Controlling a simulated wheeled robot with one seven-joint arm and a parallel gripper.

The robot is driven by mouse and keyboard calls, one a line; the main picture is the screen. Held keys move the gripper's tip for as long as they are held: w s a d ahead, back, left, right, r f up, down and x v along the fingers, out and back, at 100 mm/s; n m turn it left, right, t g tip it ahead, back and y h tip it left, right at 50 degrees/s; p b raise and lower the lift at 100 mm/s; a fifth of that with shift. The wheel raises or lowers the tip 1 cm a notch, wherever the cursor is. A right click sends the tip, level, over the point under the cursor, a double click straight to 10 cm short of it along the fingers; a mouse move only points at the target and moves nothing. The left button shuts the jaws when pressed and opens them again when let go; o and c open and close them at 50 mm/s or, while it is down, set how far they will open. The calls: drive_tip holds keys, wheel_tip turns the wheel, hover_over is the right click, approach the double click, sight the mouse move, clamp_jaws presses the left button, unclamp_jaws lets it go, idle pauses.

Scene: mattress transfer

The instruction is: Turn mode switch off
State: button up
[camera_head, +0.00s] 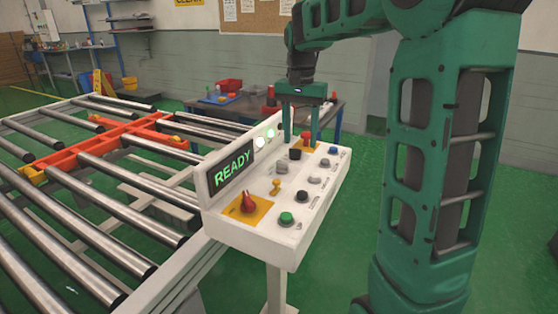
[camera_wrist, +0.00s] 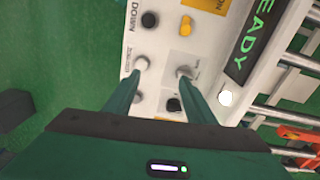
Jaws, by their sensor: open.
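A white control panel (camera_head: 240,222) with a lit READY display (camera_head: 231,171) carries several knobs and buttons. I cannot read which one is labelled as the mode switch. A grey switch (camera_head: 282,167) sits in the row nearer the display; in the wrist view it (camera_wrist: 185,71) is at my right fingertip. Another grey knob (camera_wrist: 140,63) is at my left fingertip. A black knob (camera_wrist: 173,104) lies between my fingers in that view. My gripper (camera_head: 301,138) points down over the far half of the panel, open and empty. Contact with the panel cannot be told.
A roller conveyor (camera_head: 80,180) with an orange frame (camera_head: 110,142) stands left. Green floor is clear on the right.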

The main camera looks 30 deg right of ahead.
drive_tip(key=m, duration=0.1)
hover_over(282, 162)
drive_tip(key=f, duration=1)
drive_tip(key=shift+w+d+f, duration=0.1)
drive_tip(key=shift+d+f, duration=0.1)
drive_tip(key=c, duration=1)
drive_tip(key=shift+a, duration=0.2)
drive_tip(key=shift+c, duration=0.2)
drive_tip(key=shift+d, duration=0.1)
